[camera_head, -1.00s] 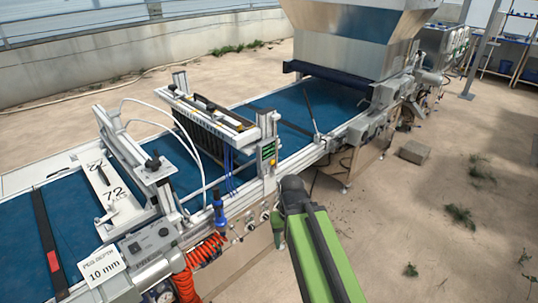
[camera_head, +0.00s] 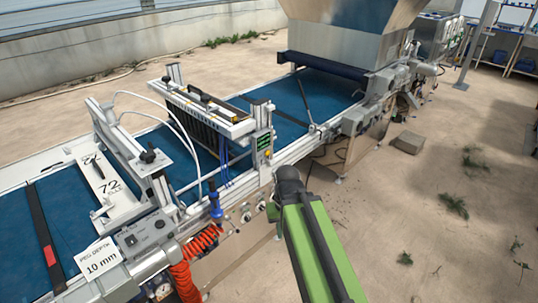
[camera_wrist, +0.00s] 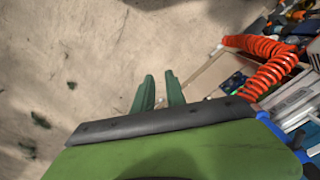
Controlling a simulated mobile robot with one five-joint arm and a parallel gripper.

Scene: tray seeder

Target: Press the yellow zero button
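A small control box (camera_head: 262,143) with a green-lit display stands on the near rail of the seeder line, at the end of the white gantry. A small yellow spot, seemingly the yellow zero button (camera_head: 267,154), shows low on the box; its lettering is too small to read. My gripper (camera_wrist: 160,76) shows two green fingers in the wrist view, a narrow gap apart with nothing between them. In the head view my arm is in front of the machine, below and right of the box, apart from it. The wrist view does not clearly show the button.
A blue conveyor belt (camera_head: 68,215) runs through the machine under a large metal hopper (camera_head: 340,45). A coiled orange hose (camera_head: 190,262) hangs at the near side and shows in the wrist view (camera_wrist: 265,62). Concrete ground (camera_head: 440,230) to the right is mostly clear.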

